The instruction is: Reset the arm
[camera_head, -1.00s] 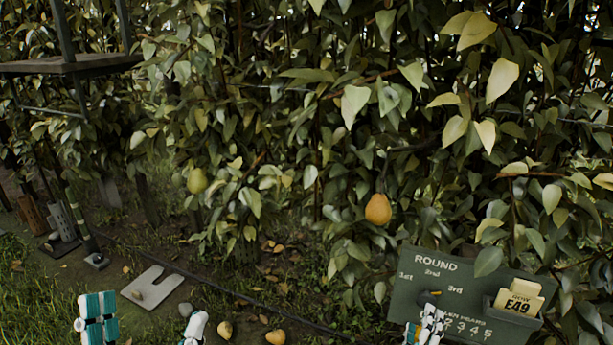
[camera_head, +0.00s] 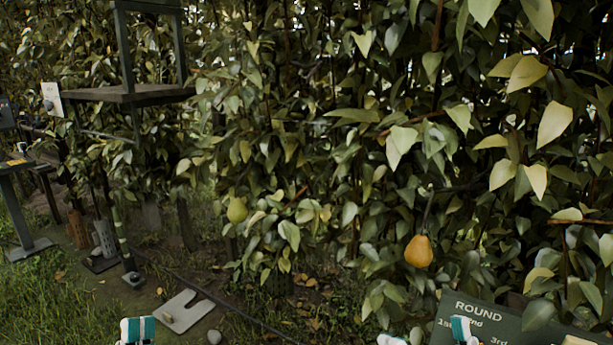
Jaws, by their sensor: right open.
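A ripe orange-yellow pear (camera_head: 418,251) hangs among the leaves right of centre. A greener pear (camera_head: 237,210) hangs further left. My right gripper (camera_head: 428,337) is at the bottom edge, with one white fingertip left of the other, teal and white one. It is open, with nothing seen between the tips, and lies below the orange pear in the picture. My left gripper (camera_head: 137,331) shows only a teal and white tip at the bottom left. Most of both grippers and both arms is out of frame.
A dark green board (camera_head: 480,308) marked "ROUND" stands at the lower right, partly cut off. A dark raised platform (camera_head: 135,94) is at the upper left. A pale slotted plate (camera_head: 184,311) lies on the ground. A small stand (camera_head: 18,200) is at the far left. Dense foliage fills the back.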

